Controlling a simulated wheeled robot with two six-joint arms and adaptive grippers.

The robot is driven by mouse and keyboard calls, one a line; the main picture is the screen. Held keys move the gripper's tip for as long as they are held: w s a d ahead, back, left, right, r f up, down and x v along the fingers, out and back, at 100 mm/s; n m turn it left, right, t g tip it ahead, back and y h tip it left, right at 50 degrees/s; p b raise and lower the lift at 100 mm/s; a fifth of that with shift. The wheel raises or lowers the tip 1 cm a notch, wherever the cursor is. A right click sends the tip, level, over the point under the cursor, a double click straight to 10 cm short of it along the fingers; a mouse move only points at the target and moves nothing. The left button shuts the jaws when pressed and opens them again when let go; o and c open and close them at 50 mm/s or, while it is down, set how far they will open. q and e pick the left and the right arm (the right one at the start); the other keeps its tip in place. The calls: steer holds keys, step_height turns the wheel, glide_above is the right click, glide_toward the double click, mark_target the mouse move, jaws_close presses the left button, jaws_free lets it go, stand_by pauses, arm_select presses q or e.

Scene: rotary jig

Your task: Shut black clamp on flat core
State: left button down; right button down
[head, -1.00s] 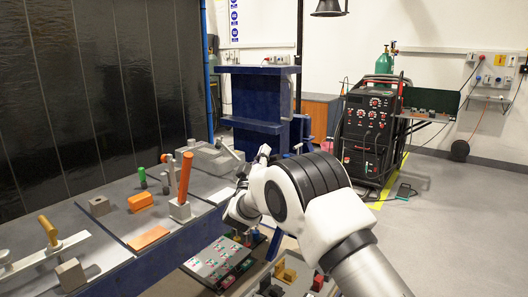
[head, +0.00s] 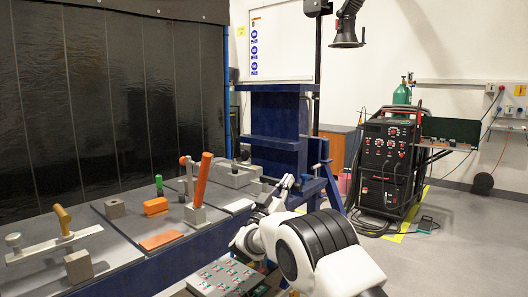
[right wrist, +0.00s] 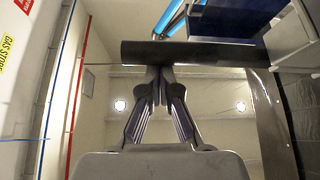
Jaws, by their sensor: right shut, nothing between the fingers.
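My right gripper (head: 287,181) is past the right end of the bench, shut and empty. In the right wrist view its closed fingertips (right wrist: 157,76) meet just below a dark horizontal bar (right wrist: 190,52) in the picture. I cannot tell whether they touch it or whether it belongs to the black clamp. On the bench, an orange handle (head: 202,180) stands upright on a grey block and a red-tipped lever (head: 187,170) stands beside it. A flat orange plate (head: 161,240) lies in front. No black clamp or flat core can be made out surely. My left gripper is out of view.
A dark blue stand (head: 275,125) is behind my right gripper.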

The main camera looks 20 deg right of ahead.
steer(key=shift+a+f, duration=0.15)
steer(key=shift+f, duration=0.05)
stand_by(0.3)
